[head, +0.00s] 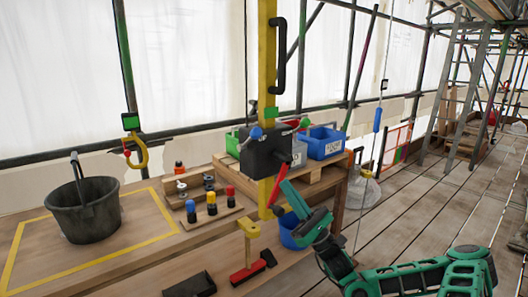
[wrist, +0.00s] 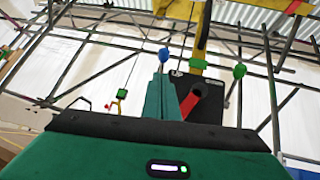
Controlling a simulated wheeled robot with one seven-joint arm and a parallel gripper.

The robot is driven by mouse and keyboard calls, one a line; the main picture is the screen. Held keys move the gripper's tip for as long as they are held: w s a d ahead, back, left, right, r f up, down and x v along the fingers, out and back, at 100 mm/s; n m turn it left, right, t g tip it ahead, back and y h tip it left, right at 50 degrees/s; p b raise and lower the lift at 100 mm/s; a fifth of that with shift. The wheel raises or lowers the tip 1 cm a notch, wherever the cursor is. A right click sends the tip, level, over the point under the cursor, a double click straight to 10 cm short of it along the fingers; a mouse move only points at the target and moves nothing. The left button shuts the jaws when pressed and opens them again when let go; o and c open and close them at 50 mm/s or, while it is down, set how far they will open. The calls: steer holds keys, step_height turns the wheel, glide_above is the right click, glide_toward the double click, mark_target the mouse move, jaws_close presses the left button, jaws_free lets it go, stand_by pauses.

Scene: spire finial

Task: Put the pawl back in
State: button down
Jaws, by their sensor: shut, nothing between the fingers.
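A black box (head: 265,152) is fixed to a yellow post (head: 267,70). A blue knob (head: 256,133) and a green knob (head: 305,122) stick out at its sides, and a red lever (head: 277,186) slants down from its front. In the wrist view the box (wrist: 208,108) and red lever (wrist: 190,104) lie just beyond my fingers. My green gripper (head: 284,184) is shut and empty, close to the lever; I cannot tell whether they touch. I cannot surely pick out the pawl among these parts.
The wooden bench holds a black bucket (head: 85,208), a board with coloured pegs (head: 212,209) and a red-and-black brush (head: 253,269). Scaffold poles and a ladder (head: 470,95) stand at right; planks there are mostly clear.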

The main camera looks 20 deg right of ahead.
steer(key=shift+d+r+m+t+h, duration=0.1)
steer(key=shift+d+m+t+h, duration=0.2)
steer(key=shift+d+t, duration=0.1)
glide_toward(249, 140)
step_height(249, 140, up, 6)
steer(key=shift+w+a, duration=0.15)
stand_by(0.4)
steer(key=shift+r, duration=0.1)
steer(key=shift+a+r, duration=0.1)
steer(key=shift+a, duration=0.05)
